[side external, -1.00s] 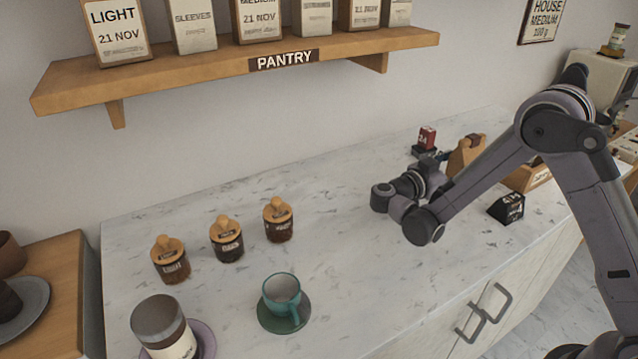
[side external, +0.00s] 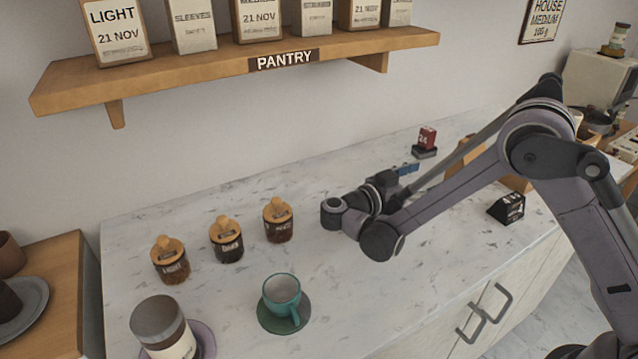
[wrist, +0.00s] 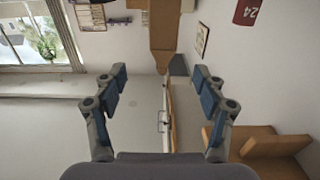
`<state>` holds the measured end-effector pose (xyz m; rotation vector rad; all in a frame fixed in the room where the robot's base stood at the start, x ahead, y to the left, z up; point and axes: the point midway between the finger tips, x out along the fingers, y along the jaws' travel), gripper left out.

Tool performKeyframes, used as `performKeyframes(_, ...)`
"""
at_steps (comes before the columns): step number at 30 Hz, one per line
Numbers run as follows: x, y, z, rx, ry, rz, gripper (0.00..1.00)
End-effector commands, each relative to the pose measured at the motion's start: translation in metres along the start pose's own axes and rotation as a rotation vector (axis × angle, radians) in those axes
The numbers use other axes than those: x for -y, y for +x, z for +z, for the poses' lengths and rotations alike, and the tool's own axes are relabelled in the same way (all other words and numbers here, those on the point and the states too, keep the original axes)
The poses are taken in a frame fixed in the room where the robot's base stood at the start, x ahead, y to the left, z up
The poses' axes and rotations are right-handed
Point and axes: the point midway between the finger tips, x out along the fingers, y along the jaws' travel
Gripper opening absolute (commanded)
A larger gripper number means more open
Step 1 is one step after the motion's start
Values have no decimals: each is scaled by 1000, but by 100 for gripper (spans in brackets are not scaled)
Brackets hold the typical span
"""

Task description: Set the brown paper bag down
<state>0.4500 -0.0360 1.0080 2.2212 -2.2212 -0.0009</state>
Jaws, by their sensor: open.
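My gripper (side external: 408,169) is low over the marble counter, its blue finger pads pointing right. In the wrist view the two fingers (wrist: 160,80) are wide apart with nothing between them. A brown object (side external: 464,151), possibly the paper bag, stands on the counter to the right of my gripper, apart from it. My arm hides most of it, so I cannot tell its full shape or whether it is upright. Brown shapes also show in the wrist view, but I cannot tell which of them is the bag.
A red block (side external: 427,138) on a dark base stands behind my arm. A small black sign (side external: 507,208) is near the front edge. Several lidded jars, a teal cup (side external: 282,294) on a saucer and a large jar (side external: 162,325) stand left. The pantry shelf (side external: 215,62) overhangs the back.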

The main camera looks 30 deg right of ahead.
Motion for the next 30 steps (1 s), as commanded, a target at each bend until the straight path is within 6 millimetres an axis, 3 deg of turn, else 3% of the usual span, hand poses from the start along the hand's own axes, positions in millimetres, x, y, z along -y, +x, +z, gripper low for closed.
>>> performKeyframes(5, 1, 2, -4, 33, -48, -13, 71)
performKeyframes(14, -6, 39, -21, 299, -410, -179, 71)
performKeyframes(22, -37, 50, -19, 550, -694, -453, 71)
performKeyframes(30, -81, 33, -10, 726, -840, -797, 71)
